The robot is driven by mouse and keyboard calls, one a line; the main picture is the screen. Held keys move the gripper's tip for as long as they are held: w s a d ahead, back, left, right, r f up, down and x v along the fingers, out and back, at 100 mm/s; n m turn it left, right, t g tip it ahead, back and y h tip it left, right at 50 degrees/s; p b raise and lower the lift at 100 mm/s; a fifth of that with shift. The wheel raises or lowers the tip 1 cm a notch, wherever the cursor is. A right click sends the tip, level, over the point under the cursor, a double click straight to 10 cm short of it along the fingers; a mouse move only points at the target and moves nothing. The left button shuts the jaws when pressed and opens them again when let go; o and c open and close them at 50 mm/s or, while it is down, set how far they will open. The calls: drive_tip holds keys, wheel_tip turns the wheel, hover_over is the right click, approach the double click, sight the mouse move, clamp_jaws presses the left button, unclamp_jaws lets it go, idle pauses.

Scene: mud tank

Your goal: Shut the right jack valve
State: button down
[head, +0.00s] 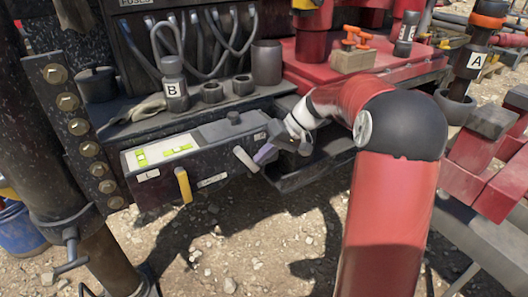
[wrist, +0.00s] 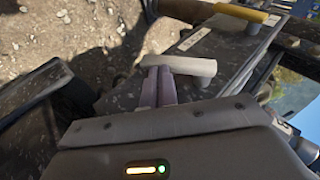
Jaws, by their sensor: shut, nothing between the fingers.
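A dark valve box (head: 215,138) carries two lever handles on its front. The right lever (head: 246,159) is pale grey-white and slants down to the right; it also shows in the wrist view (wrist: 190,66). The left lever (head: 184,186) is yellow and hangs nearly straight down; it shows at the top of the wrist view (wrist: 240,13). My gripper (head: 263,154) is just right of the pale lever. In the wrist view its purple-grey fingers (wrist: 158,84) are shut together, their tips at the pale lever's side. I cannot tell whether they touch.
A dark tray (head: 300,180) lies under my wrist. A bottle marked B (head: 173,85), large nuts (head: 211,92) and a glove (head: 140,112) sit on the ledge above the box. A thick post (head: 75,135) stands at left. Open gravel lies in front.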

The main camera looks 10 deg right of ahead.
sight(253, 167)
drive_tip(key=f+y, duration=0.1)
drive_tip(key=a+f+y+b, duration=0.1)
drive_tip(key=y, duration=0.1)
drive_tip(key=shift+s+m+g+y, duration=0.15)
drive_tip(key=shift+m+g+y, duration=0.15)
drive_tip(key=shift+m+g, duration=0.1)
drive_tip(key=shift+a+f+b, duration=0.15)
drive_tip(key=shift+f+b, duration=0.1)
drive_tip(key=shift+b, duration=0.15)
drive_tip(key=shift+s+a, duration=0.1)
